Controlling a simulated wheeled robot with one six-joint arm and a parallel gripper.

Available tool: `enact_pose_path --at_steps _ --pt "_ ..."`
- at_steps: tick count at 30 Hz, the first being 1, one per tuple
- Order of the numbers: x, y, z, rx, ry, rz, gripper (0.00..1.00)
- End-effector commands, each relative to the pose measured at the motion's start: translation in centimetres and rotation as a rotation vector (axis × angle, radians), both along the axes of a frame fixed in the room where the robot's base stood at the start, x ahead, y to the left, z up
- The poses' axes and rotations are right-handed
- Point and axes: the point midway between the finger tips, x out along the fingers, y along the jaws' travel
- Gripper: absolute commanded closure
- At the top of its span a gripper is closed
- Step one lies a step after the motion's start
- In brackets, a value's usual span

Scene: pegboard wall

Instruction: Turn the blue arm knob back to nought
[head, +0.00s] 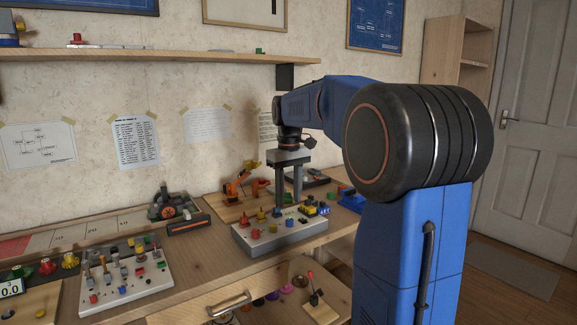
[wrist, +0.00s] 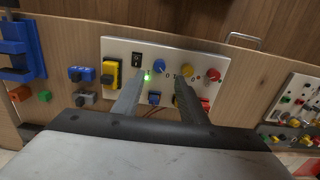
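The blue knob (wrist: 159,66) sits on a pale control panel (wrist: 125,47), with a small white mark on it. A yellow knob (wrist: 187,69) and a red knob (wrist: 213,74) stand in a row beside it. In the head view the blue knob (head: 276,212) shows small near my fingers. My gripper (wrist: 162,79) is open and empty, pointing down over the panel. Its fingertips lie to either side of the blue knob's line, seemingly apart from it. The exact height above the knob and the scale marks are too small to tell.
A lit green lamp (wrist: 147,76) is by my left finger. A black switch (wrist: 136,62), yellow switch box (wrist: 110,73), blue button (wrist: 154,98) and red button (wrist: 204,103) crowd the panel. Another control panel (head: 150,284) lies left on the bench. A shelf (head: 160,56) runs above.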

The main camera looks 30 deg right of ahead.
Motion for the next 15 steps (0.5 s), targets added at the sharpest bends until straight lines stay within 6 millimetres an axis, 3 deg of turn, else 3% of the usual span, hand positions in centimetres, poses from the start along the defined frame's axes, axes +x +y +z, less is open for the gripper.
enact_pose_path --at_steps 9,15 --pt "0.2 0.0 6.4 -0.001 -0.002 0.0 0.61" --pt "0.2 0.1 9.2 0.0 -0.001 0.001 0.61"
